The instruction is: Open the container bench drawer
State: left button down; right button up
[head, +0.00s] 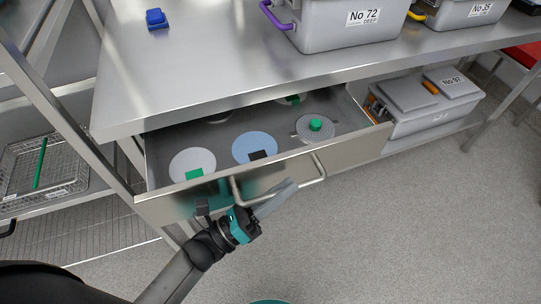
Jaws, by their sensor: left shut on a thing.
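The bench drawer (352,151) stands pulled out from under the steel bench top, so its inside shows. Its front panel carries a bar handle (308,184). My left gripper (238,203) is at the left end of this handle and shut on it; its fingers look partly see-through, and the exact contact is hard to make out. Inside the drawer lie a white disc (192,160) with a green block, a blue disc (254,145) with a black block, and a grey disc (317,133) with a green knob. My right gripper is not in view.
On the bench top (200,70) stand grey bins (345,32) and a small blue object (156,18). Another grey bin (425,112) sits on the shelf right of the drawer. A wire basket (45,170) is at left. The floor (400,230) in front is clear.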

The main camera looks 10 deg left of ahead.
pick_arm(q)
jog(key=s+d, duration=0.8)
jog(key=s, duration=0.5)
jog(key=shift+d+p, duration=0.35)
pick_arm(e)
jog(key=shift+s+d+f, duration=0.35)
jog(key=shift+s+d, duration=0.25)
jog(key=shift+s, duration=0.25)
pick_arm(q)
jog(key=c, duration=1.1)
grip_release()
